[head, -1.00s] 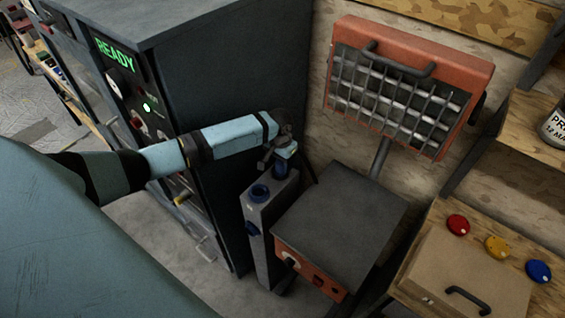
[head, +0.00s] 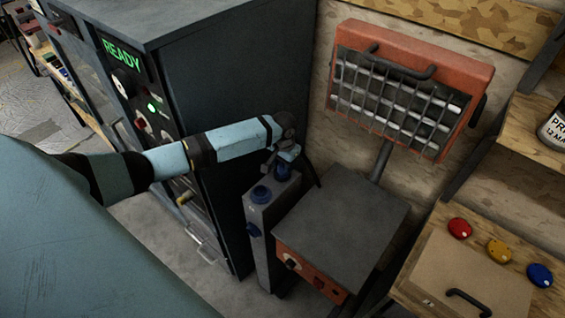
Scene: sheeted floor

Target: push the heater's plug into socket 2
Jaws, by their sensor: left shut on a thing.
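The heater (head: 388,98) is an orange panel with a wire grille, on a stand with a dark-topped orange base (head: 345,225). Left of the base stands a narrow grey socket post (head: 262,222). My left gripper (head: 286,156) points down over the far end of the top, shut on a blue plug (head: 283,171). The plug is at or just above the far end; the gripper hides whether it is seated. Socket numbers are not readable. My right gripper is out of view.
A tall dark cabinet (head: 240,85) with a green READY display stands close on the left. At right, a wooden bench holds a box (head: 470,275) with a handle and red, yellow and blue buttons. A shelf with a can is above it.

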